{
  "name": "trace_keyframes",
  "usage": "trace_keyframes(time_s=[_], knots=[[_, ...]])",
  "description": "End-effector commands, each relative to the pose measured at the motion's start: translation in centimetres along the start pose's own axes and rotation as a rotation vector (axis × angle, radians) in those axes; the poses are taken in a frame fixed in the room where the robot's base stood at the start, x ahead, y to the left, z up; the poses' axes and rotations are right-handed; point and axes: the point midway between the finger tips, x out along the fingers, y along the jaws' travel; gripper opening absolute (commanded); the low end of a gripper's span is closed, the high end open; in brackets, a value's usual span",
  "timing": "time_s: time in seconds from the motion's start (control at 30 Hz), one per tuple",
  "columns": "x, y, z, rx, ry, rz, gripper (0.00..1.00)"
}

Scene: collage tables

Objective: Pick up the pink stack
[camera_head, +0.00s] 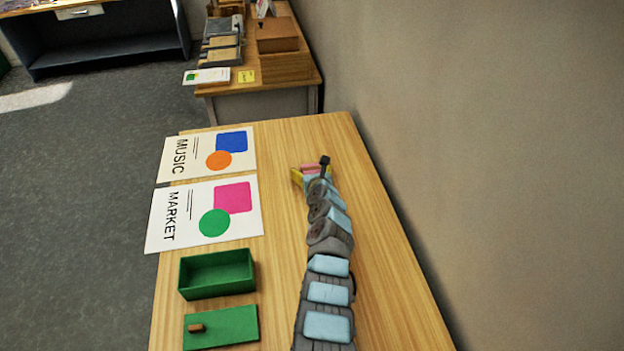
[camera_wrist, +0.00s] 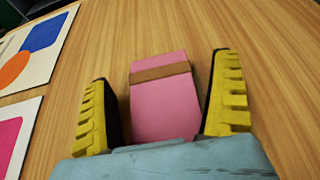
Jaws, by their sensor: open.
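The pink stack (camera_wrist: 163,107) lies on the wooden table, with a brown band across its far end. In the wrist view it sits between the two yellow fingers of my gripper (camera_wrist: 165,100). The fingers are open, one on each side, with a gap visible on both sides of the stack. The near end of the stack is hidden behind the gripper body. In the head view my gripper (camera_head: 312,174) is over the right half of the table, and a small part of the pink stack shows there.
A MUSIC poster (camera_head: 194,166) and a MARKET poster (camera_head: 181,236) lie at the table's left. Below them are an open green box (camera_head: 217,289) and a green lid (camera_head: 236,327) with a brown handle. A wall runs along the right. The table (camera_head: 375,260) is bare right of my arm.

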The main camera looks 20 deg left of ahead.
Motion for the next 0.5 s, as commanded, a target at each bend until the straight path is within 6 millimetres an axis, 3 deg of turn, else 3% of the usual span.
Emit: trace_keyframes(time_s=[0.37,0.4,0.5], knots=[[0.35,0.01,-0.02,-0.001,0.001,-0.001,0.94],[0.35,0.01,-0.02,-0.001,0.001,-0.001,0.88],[0.34,0.01,-0.01,-0.001,0.0,-0.001,0.6]])
